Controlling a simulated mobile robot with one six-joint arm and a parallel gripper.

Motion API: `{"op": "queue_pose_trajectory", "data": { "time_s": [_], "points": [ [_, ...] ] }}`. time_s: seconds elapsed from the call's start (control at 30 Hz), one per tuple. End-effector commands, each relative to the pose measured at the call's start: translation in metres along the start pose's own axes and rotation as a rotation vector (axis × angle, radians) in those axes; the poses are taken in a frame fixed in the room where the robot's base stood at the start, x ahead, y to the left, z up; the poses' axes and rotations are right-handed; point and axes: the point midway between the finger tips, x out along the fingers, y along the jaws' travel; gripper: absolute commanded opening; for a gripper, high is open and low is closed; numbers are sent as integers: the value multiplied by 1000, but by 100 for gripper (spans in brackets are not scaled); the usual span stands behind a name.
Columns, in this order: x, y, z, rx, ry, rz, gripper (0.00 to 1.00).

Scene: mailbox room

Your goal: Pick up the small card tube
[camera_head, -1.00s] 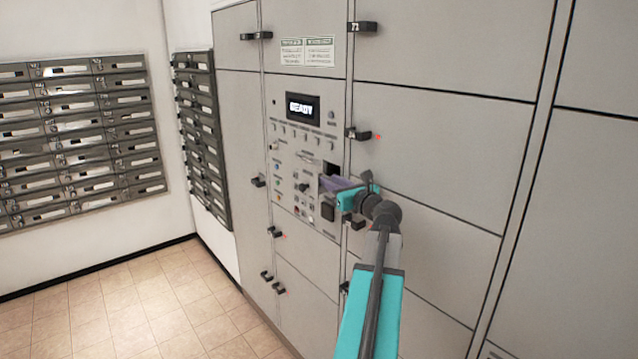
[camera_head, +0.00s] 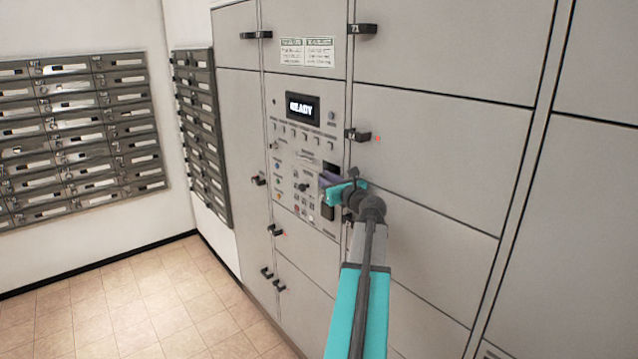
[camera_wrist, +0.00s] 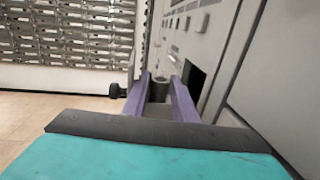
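In the wrist view a small dark grey-brown cylinder, which looks like the card tube (camera_wrist: 160,89), stands upright between the two purple fingers of my gripper (camera_wrist: 161,82). The fingers are apart, with the cylinder seen in the gap. I cannot tell whether either finger touches it. In the head view my gripper (camera_head: 326,181) is close to the locker control panel (camera_head: 300,165), just below a dark opening. The tube cannot be made out there, hidden by the gripper or too small.
Grey lockers (camera_head: 440,130) with black protruding handles (camera_head: 358,135) surround the panel. A dark opening (camera_wrist: 196,88) lies right of the fingers in the wrist view. Rows of mailboxes (camera_head: 75,130) hang at the left. The tiled floor (camera_head: 130,310) is clear.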

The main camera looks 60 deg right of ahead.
Motion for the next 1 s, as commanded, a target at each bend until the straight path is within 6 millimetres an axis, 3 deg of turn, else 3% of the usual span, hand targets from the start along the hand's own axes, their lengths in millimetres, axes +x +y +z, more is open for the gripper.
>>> {"op": "queue_pose_trajectory", "data": {
  "time_s": [0.17,0.3,0.33,1.0],
  "points": [
    [0,0,0,0,0,0,25],
    [0,0,0,0,0,0,2],
    [0,0,0,0,0,0,0],
    [0,0,11,-1,-2,1,0]
  ]
}}
